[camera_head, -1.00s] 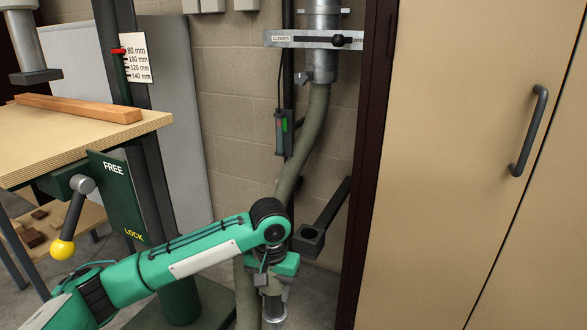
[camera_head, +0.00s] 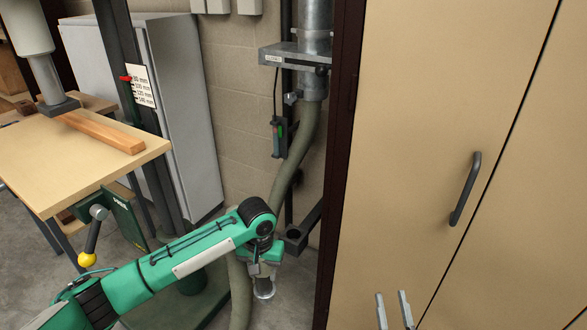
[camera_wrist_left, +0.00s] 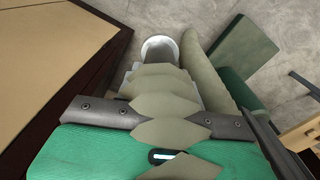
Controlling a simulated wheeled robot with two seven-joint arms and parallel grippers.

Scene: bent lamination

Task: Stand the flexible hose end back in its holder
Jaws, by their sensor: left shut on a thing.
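The grey-green flexible hose (camera_head: 303,135) hangs from the metal duct and curves down behind my left arm. My left gripper (camera_head: 262,270) is shut on the hose end, with its metal mouth (camera_head: 264,289) below the fingers. In the left wrist view, the dark fingers (camera_wrist_left: 165,118) close on the hose from both sides, and the round mouth (camera_wrist_left: 160,46) shows beyond them. The holder (camera_head: 296,236), a dark arm with a ring cup, is right of and slightly above the gripper in the picture; the hose end is outside it. My right gripper (camera_head: 396,310) is open and empty at the bottom edge.
A tan cabinet (camera_head: 420,130) with a dark edge stands close right of the holder. A wooden-topped press table (camera_head: 60,160) with a yellow-knobbed lever (camera_head: 87,258) is at left. A block wall (camera_head: 240,130) is behind. Some floor is free around the hose end.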

